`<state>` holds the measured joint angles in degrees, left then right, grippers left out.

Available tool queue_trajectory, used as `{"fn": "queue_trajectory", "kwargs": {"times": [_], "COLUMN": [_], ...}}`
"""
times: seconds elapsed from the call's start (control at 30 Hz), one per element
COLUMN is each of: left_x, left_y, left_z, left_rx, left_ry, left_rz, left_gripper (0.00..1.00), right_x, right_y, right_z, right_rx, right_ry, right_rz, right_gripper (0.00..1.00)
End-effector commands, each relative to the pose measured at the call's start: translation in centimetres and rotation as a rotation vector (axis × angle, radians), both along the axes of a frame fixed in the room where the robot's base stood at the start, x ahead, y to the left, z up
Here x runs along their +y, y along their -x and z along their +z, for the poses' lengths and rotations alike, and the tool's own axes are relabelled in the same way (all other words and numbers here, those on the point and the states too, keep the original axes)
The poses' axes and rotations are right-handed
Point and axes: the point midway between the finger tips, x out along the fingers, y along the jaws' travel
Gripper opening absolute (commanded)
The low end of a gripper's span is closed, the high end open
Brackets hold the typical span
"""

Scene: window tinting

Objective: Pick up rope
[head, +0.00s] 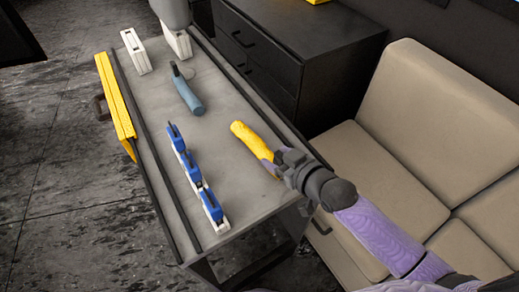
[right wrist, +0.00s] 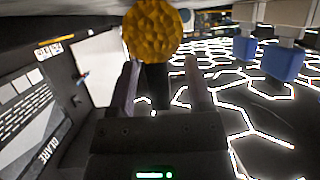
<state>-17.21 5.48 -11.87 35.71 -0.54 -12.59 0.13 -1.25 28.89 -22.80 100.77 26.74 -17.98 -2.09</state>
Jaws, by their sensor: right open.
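A yellow roll-shaped bundle (head: 247,136), the thing that looks most like the rope, lies on the grey cart top near its right edge. In the right wrist view its round, knobbly yellow end (right wrist: 152,30) shows just beyond the fingers. My right gripper (head: 274,165) is at the near end of the bundle, coming in from the right. Its two fingers also show in the right wrist view (right wrist: 160,80), spread apart with a gap between them. The fingertips overlap the bundle's near end in the head view, and I cannot tell whether they touch it. My left gripper is not in view.
Several blue-and-white tools (head: 194,176) stand in a row left of the bundle. A blue cylinder-shaped tool (head: 187,94) lies farther back, with white blocks (head: 135,51) behind. A yellow strip (head: 115,95) runs along the left edge. A beige sofa (head: 440,110) and black drawers (head: 290,55) stand right.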

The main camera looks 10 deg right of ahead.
Motion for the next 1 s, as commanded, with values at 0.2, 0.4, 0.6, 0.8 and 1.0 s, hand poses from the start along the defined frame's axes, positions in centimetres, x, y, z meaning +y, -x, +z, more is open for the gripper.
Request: {"fn": "queue_trajectory", "kwargs": {"times": [0.2,0.4,0.6,0.8,1.0], "left_x": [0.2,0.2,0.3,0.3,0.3], "left_y": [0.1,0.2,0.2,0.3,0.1], "left_z": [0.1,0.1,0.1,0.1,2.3], "left_rx": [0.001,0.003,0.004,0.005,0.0], "left_ry": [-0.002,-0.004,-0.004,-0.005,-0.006], "left_rz": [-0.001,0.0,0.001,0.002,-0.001], "left_gripper": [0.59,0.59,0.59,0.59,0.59], "right_x": [0.0,0.0,0.0,0.0,0.0], "right_y": [0.0,0.1,0.1,0.0,0.0], "right_z": [0.1,0.1,0.1,0.2,4.4], "right_rx": [0.0,0.0,0.0,-0.001,-0.006], "right_ry": [0.0,-0.001,0.0,-0.001,-0.002], "right_rz": [0.0,0.0,-0.001,-0.001,0.0], "right_gripper": [0.46,0.03,0.0,0.0,0.0]}}
